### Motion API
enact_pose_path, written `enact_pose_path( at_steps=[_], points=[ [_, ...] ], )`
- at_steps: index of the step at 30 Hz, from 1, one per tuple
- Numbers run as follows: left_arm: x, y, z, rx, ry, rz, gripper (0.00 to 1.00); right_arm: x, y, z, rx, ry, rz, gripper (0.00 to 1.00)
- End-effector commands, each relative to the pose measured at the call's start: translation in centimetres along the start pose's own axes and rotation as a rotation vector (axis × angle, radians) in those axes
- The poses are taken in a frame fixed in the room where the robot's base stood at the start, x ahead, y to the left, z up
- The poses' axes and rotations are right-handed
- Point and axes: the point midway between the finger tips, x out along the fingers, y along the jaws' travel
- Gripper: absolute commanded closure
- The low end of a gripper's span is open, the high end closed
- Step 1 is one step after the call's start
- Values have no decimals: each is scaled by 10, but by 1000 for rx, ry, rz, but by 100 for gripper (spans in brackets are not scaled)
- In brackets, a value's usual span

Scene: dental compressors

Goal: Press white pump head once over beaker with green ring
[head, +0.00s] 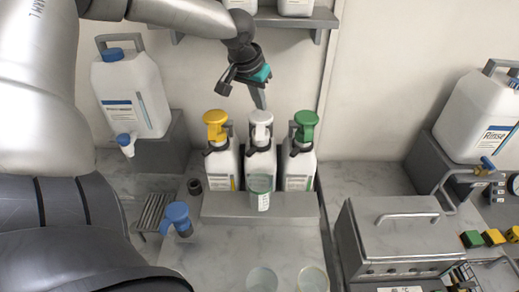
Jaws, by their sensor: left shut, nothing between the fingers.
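The white pump head (261,119) tops the middle of three bottles on a grey stand, between a yellow pump head (215,124) and a green pump head (305,124). A clear beaker with a green ring (262,196) stands in front of the middle bottle, below its pump. My left gripper (260,104) is shut and empty, pointing down just above the white pump head. I cannot tell whether its tips touch the pump head. My right gripper is not in view.
Two clear beakers (262,280) stand at the front of the marble counter. A blue-topped fitting (178,217) is at left. A metal box with a handle (395,240) stands at right. White canisters (130,95) sit at both sides. A shelf is above.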

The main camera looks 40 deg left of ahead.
Motion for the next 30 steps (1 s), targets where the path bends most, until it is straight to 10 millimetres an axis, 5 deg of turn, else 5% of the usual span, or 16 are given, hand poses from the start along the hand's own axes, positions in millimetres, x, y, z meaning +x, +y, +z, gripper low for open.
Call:
enact_pose_path(
  at_steps=[30],
  points=[
    [21,0,9,0,-1,0,100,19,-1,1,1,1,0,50]
  ],
)
